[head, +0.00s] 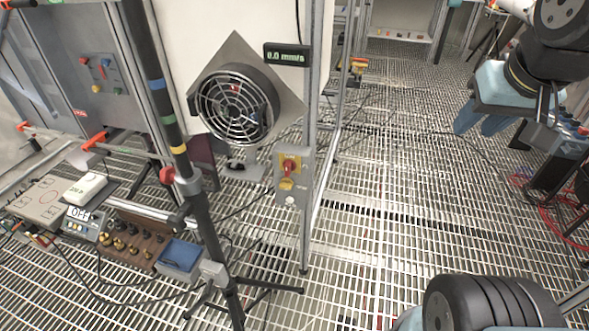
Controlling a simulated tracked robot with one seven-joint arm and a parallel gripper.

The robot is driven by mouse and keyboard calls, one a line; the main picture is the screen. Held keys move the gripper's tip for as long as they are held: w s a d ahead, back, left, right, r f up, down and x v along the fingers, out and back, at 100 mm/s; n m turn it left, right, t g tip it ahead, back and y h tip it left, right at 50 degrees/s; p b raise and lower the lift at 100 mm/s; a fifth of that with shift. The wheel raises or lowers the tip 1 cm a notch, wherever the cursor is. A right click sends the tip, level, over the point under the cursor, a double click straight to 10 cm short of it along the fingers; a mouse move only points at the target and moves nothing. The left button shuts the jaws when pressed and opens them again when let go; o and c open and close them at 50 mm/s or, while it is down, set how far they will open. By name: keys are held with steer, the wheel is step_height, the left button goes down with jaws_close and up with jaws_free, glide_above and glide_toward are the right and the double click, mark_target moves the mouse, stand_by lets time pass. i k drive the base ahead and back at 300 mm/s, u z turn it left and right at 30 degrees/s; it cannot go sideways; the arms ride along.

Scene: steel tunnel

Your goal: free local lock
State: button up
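A small grey control box (291,178) is fixed to a metal post right of centre-left. It carries a red knob on a yellow plate (289,166), a yellow piece (286,184) below it and a round pale button (290,200) near its bottom. The lettering on it is too small to read, and I cannot tell for sure which part is the lock. My gripper (482,122) hangs at the upper right with light blue fingers pointing down, well to the right of the box and touching nothing I can make out. Its finger gap is unclear.
A round caged fan (235,105) is left of the post, under a display (287,55) reading 0.0 mm/s. A banded black tripod pole (165,100) stands in front. A bench with instruments (100,225) fills the lower left. Open grating floor (390,190) lies right of the post.

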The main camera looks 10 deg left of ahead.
mark_target(286, 183)
steer(key=k, duration=1.3)
steer(key=z, duration=0.4)
steer(key=i, duration=0.8)
steer(key=u, duration=0.2)
